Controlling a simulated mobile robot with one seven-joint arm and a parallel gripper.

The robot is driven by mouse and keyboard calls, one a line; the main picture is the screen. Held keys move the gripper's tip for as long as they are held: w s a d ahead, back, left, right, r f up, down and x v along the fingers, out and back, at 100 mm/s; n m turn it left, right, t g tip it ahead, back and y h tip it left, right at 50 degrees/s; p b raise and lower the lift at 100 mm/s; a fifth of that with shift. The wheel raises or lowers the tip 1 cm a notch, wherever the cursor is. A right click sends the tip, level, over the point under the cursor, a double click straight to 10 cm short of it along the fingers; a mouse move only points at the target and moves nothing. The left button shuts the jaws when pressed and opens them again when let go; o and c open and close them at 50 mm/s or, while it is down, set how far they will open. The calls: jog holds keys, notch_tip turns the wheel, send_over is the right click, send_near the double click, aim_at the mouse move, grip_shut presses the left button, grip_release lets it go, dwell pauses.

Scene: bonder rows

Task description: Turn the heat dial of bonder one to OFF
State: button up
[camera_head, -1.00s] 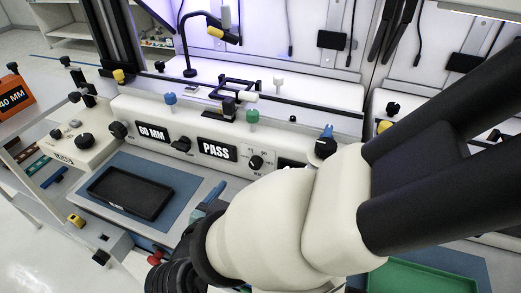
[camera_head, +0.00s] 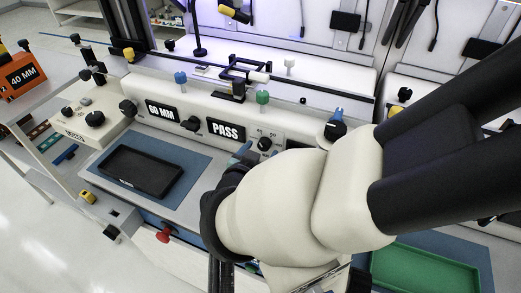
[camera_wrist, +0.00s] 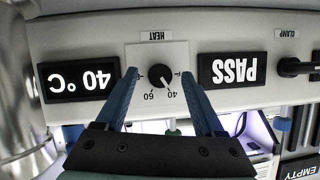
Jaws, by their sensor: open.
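The heat dial (camera_wrist: 159,76) is a round black knob on a white plate under a HEAT label, upside down in the wrist view. Its white pointer line is toward the 40 mark; a 60 mark also shows. It appears in the head view too (camera_head: 264,143). My gripper (camera_wrist: 160,73) is open, with one blue finger on each side of the dial and visible gaps between. Whether the fingertips are level with the knob in depth is unclear. In the head view my arm covers part of the panel. The display beside the dial (camera_wrist: 79,82) reads 40 °C.
A PASS display (camera_wrist: 232,69) and a black CLAMP lever (camera_wrist: 296,67) sit on the same panel. A blue-topped knob (camera_head: 335,125) and a green knob (camera_head: 262,98) stand nearby. A black tray (camera_head: 140,171) lies on the blue mat, and a green tray (camera_head: 425,270) is at right.

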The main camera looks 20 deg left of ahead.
jog(key=shift+w+f, duration=0.15)
jog(key=shift+w, duration=0.2)
grip_shut()
dwell(0.4)
jog(key=n+h+b, duration=0.3)
jog(key=n, duration=0.1)
jog(key=shift+a, duration=0.25)
jog(key=n+h+b, duration=0.2)
jog(key=n, duration=0.2)
jog(key=shift+a+h+b, duration=0.1)
jog(key=shift+h+b, duration=0.25)
jog(key=shift+h, duration=0.05)
jog(key=shift+t, duration=0.3)
